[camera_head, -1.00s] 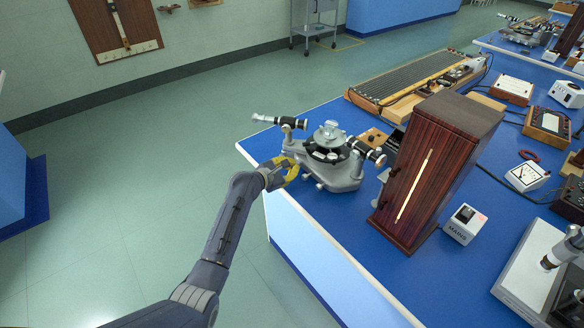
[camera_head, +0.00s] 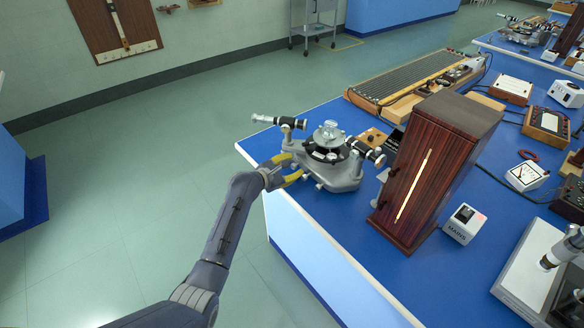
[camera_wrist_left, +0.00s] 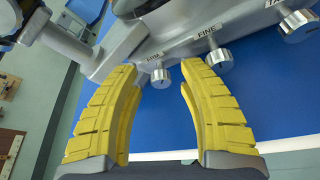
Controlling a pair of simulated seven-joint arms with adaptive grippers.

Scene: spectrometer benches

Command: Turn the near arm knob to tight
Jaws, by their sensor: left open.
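The spectrometer (camera_head: 335,172) is a grey instrument with black and silver parts near the left edge of the blue bench. My left gripper (camera_head: 297,167) is at its left side, with yellow fingers open. In the left wrist view a small silver knob labelled ARM (camera_wrist_left: 161,77) lies between the open fingertips of the gripper (camera_wrist_left: 158,82), with visible gaps on both sides. A silver knob labelled FINE (camera_wrist_left: 220,61) is just right of the right fingertip. Whether the ARM knob is the near one, and how tight it is, I cannot tell.
Another silver knob (camera_wrist_left: 299,26) with a partly cut-off label is farther right. A tall dark wooden box (camera_head: 435,170) stands right of the spectrometer, with a white block (camera_head: 464,224) beside it. The floor left of the bench is clear.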

